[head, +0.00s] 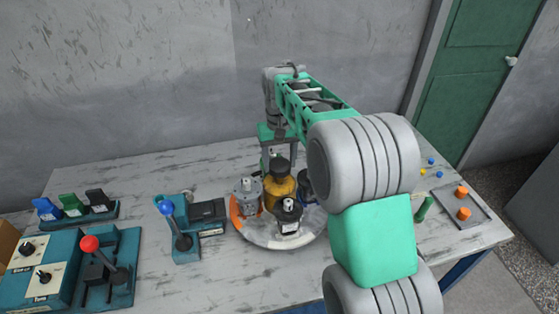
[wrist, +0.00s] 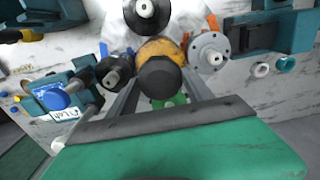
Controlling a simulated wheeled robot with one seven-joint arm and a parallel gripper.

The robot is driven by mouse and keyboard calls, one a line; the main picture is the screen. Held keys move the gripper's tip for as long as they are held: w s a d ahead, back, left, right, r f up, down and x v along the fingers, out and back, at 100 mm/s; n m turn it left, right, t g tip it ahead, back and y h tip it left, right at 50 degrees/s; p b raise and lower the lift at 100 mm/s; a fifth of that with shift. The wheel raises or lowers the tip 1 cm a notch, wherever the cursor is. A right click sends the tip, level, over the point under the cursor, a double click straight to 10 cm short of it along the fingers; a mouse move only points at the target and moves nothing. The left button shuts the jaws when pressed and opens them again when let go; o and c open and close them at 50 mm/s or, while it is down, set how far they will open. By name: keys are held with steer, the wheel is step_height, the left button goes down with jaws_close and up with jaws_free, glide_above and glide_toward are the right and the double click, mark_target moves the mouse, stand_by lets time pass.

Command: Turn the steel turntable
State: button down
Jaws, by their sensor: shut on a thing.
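The steel turntable (head: 263,239) is a pale round disc with an orange patch on its left rim, lying on the worn table. A yellow centre piece with a black top (head: 281,187) stands on it. Around this piece stand a grey flanged part (head: 247,196), a black part (head: 288,216) and a dark part (head: 307,186), partly hidden by my arm. My gripper (head: 280,160) comes down from behind. In the wrist view its two fingers lie either side of the yellow piece (wrist: 160,48) and are shut on it. The fingertips' exact contact is hidden.
A blue-knobbed lever unit (head: 185,243) stands left of the turntable. Further left are a red-knobbed lever box (head: 105,272) and a rack of coloured switches (head: 75,209). A grey tray (head: 480,225) with orange pegs lies at the right. Bare table lies in front.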

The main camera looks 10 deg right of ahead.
steer(key=shift+c, duration=2.1)
jaws_free()
step_height(320, 180, up, 8)
steer(key=shift+f+b, duration=0.1)
steer(key=shift+b, duration=0.35)
steer(key=shift+s, duration=0.1)
steer(key=s+f+t, duration=0.2)
steer(key=s+f, duration=0.1)
steer(key=s, duration=0.8)
steer(key=s+f+t, duration=0.1)
steer(key=s+f, duration=0.2)
steer(key=s, duration=0.8)
steer(key=shift+f+t, duration=0.35)
steer(key=shift+t, duration=0.05)
